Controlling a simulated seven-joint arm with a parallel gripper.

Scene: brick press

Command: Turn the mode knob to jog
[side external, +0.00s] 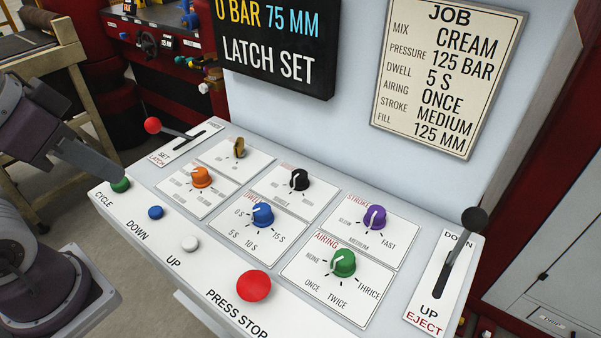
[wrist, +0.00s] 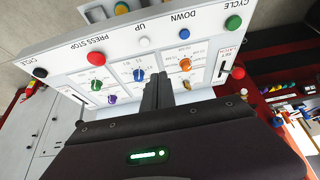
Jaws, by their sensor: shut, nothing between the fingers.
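The control panel (side external: 225,226) carries several knobs. They are a brass knob (side external: 239,148), an orange knob (side external: 201,177), a black knob (side external: 299,180), a blue knob (side external: 262,215), a purple knob (side external: 375,217) and a green knob (side external: 343,263). No mode or jog label is readable, so I cannot tell which is the mode knob. My gripper (side external: 117,179) is shut and empty at the panel's left, overlapping the green cycle button in the side view. In the wrist view my gripper (wrist: 158,80) points toward the panel, apart from the green button, and hides part of the knob area.
Along the front edge are a green cycle button (side external: 121,186), a blue button (side external: 155,212), a white button (side external: 189,243) and a red press stop (side external: 254,286). A red-ball lever (side external: 153,126) stands at left, a black-ball lever (side external: 474,220) at right. A display (side external: 275,45) hangs behind.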

